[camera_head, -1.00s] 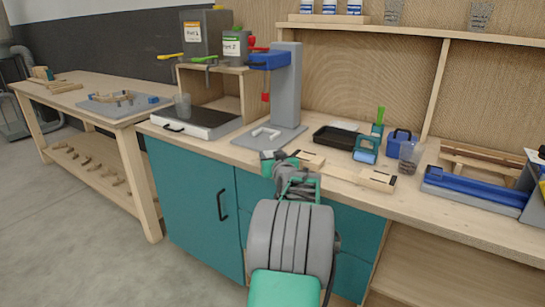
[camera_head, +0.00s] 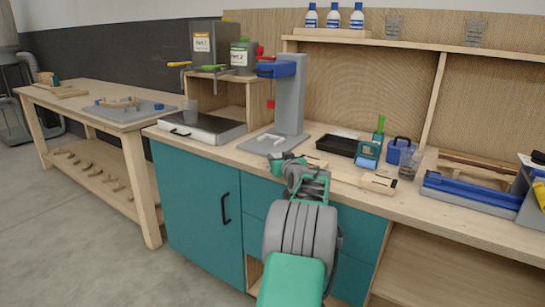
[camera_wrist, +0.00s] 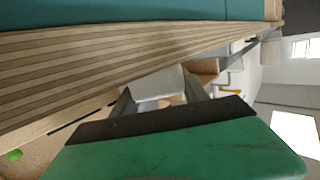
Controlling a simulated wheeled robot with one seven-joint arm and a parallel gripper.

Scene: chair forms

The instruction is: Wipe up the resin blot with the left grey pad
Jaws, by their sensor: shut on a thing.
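My gripper (camera_head: 277,158) is over the front edge of the workbench (camera_head: 232,154), near the grey stand. In the wrist view my gripper (camera_wrist: 160,100) is shut on a pale grey piece that looks like a grey pad (camera_wrist: 158,84). The view does not show which pad it is. In the head view the pad is small and hard to separate from the gripper. I cannot make out a resin blot in either view; my arm hides part of the bench front.
A grey stand (camera_head: 290,98) with a blue head rises behind my gripper. A light wooden block (camera_head: 380,183), a black tray (camera_head: 337,145), a teal holder (camera_head: 367,154), a blue caddy (camera_head: 400,151) and a clear cup (camera_head: 410,163) stand to the right. A blue frame (camera_head: 470,194) lies farther right.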

